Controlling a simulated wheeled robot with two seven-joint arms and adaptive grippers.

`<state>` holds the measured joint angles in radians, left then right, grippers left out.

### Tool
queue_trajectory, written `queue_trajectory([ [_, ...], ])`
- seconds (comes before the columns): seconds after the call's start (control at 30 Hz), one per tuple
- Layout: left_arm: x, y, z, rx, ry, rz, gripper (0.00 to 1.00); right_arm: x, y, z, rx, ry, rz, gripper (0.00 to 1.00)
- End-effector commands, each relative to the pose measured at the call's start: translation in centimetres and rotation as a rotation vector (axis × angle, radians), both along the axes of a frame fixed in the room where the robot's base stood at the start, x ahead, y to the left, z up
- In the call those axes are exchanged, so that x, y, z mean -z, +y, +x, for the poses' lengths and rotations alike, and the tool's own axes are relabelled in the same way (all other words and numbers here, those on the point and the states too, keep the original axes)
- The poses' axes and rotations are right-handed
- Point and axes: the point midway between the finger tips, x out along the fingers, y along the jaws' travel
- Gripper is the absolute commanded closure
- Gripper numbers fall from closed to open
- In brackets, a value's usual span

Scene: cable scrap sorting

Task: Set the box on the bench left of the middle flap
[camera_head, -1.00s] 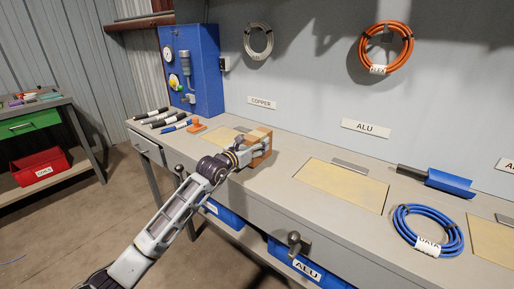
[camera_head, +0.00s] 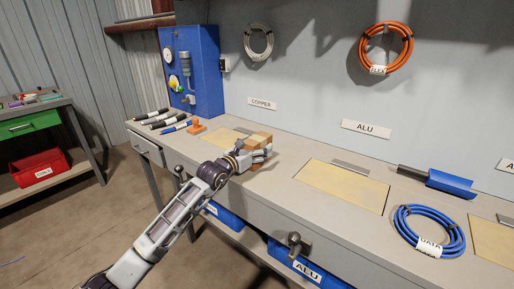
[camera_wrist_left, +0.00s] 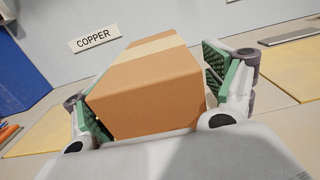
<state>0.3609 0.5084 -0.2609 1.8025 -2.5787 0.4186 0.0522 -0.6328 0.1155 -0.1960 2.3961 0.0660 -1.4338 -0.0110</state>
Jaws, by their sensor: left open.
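The brown cardboard box (camera_head: 258,143) with a paler tape strip sits on the bench (camera_head: 285,198) near the COPPER sign. In the left wrist view the box (camera_wrist_left: 155,92) fills the space between the green-padded fingers. My left gripper (camera_head: 262,153) is open around it, with a gap visible at the right finger; contact at the left finger is unclear. The middle flap (camera_head: 343,185) is a tan panel under the ALU sign, to the right of the box. Another tan panel (camera_head: 221,137) lies behind and left of the box, partly hidden. My right gripper is not in view.
Several cable pieces (camera_head: 165,122) and an orange stamp-like object (camera_head: 196,126) lie at the bench's left end. A blue cable coil (camera_head: 428,231) and blue scoop (camera_head: 448,183) lie at right. The bench between box and middle flap is clear.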

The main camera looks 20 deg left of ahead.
Motion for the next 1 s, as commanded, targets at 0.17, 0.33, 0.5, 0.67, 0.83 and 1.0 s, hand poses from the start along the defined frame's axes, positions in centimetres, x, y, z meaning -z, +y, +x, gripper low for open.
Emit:
queue_trajectory([
  [0.17,0.0,0.0,0.0,0.0,0.0,0.0,0.15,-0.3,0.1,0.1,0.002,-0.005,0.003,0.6],
  [0.33,-0.3,0.0,0.0,0.0,0.0,0.001,0.15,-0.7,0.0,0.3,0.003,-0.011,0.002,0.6],
  [0.5,-0.3,0.2,-0.6,0.0,0.0,-0.001,0.15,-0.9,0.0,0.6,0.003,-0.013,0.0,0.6],
  [0.67,-0.2,0.5,-1.5,0.0,0.0,-0.001,0.15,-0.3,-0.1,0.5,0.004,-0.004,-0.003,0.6],
  [0.83,-0.2,1.0,-2.8,0.0,0.001,-0.001,0.15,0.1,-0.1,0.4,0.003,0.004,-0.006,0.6],
  [1.0,-0.2,1.4,-3.9,0.0,0.001,-0.001,0.15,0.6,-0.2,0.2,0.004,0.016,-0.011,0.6],
])
